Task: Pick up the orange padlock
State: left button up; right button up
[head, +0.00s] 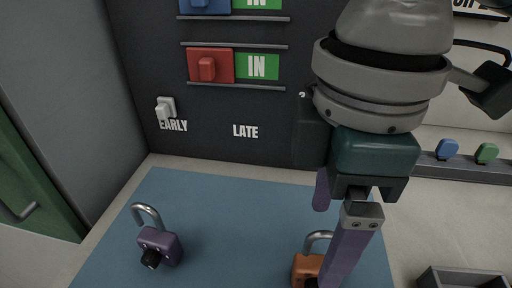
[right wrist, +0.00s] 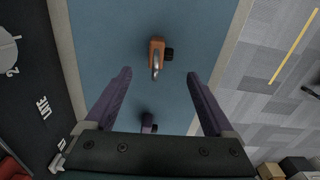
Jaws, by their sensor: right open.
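The orange padlock (head: 307,268) lies on the blue mat (head: 222,200), with its metal shackle up. In the head view my right gripper's finger hides part of it. In the right wrist view the orange padlock (right wrist: 157,50) lies ahead of the fingertips, roughly centred between them. My right gripper (right wrist: 160,82) is open and empty above the mat; it also shows in the head view (head: 335,235). A purple padlock (head: 160,245) with an open shackle is on the mat's left side. In the right wrist view it shows partly (right wrist: 148,122), between the fingers. My left gripper is not in view.
A dark board with a red switch block (head: 210,66), a blue block (head: 204,4) and a white toggle (head: 165,108) stands behind the mat. A rail (head: 455,168) with blue and green tags is at right. A grey tray (head: 462,279) sits at lower right.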

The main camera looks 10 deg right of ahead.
aim_at(317, 270)
jog(key=f, duration=0.4)
jog(key=shift+s+d, duration=0.2)
jog(key=shift+s, duration=0.15)
jog(key=f, duration=0.5)
jog(key=shift+w+f, duration=0.2)
jog(key=shift+f, duration=0.05)
grip_shut()
